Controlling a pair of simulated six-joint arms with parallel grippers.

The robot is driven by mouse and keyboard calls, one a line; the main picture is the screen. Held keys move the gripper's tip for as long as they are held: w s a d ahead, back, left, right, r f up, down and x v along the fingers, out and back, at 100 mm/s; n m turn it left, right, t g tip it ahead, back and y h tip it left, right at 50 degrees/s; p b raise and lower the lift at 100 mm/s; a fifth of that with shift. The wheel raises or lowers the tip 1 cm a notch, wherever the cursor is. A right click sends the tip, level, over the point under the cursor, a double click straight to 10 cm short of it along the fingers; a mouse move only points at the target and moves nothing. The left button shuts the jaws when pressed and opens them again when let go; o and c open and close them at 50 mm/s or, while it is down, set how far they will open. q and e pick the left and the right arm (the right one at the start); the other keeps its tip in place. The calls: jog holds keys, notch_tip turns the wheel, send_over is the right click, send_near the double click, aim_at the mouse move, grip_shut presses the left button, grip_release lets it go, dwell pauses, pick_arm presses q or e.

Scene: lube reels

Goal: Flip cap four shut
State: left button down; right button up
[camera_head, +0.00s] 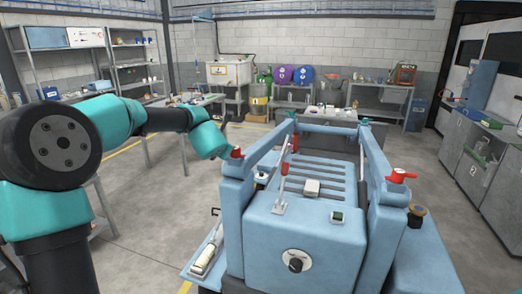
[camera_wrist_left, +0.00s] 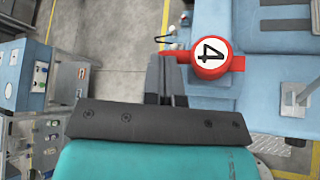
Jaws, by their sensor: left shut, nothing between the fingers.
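Cap four is a red round cap (camera_wrist_left: 209,57) with a white disc and a black 4. It has a red tab on either side and faces the camera in the left wrist view. In the head view a red cap (camera_head: 237,153) sits atop the left post of the blue machine (camera_head: 305,232). My left gripper (camera_wrist_left: 165,75) is shut and empty. Its dark fingers are beside the cap's left tab in the wrist view; I cannot tell if they touch. In the head view the fingers are hidden at the teal wrist. My right gripper is not in view.
Another red cap (camera_head: 401,175) sits on the machine's right post, above a dark knob (camera_head: 416,216). A small lever (camera_head: 282,185) stands upright on the machine's top. Shelves and a bench stand left, cabinets (camera_head: 490,165) right.

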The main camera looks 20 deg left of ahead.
pick_arm(q)
jog(key=shift+f, duration=0.25)
jog(key=shift+r, duration=0.2)
jog(key=shift+r, duration=0.7)
jog(key=shift+s+r, duration=0.1)
jog(key=s+d+r, duration=0.1)
jog(key=s+r, duration=0.6)
jog(key=s, duration=0.4)
jog(key=shift+s+r, duration=0.25)
jog(key=shift+r, duration=0.05)
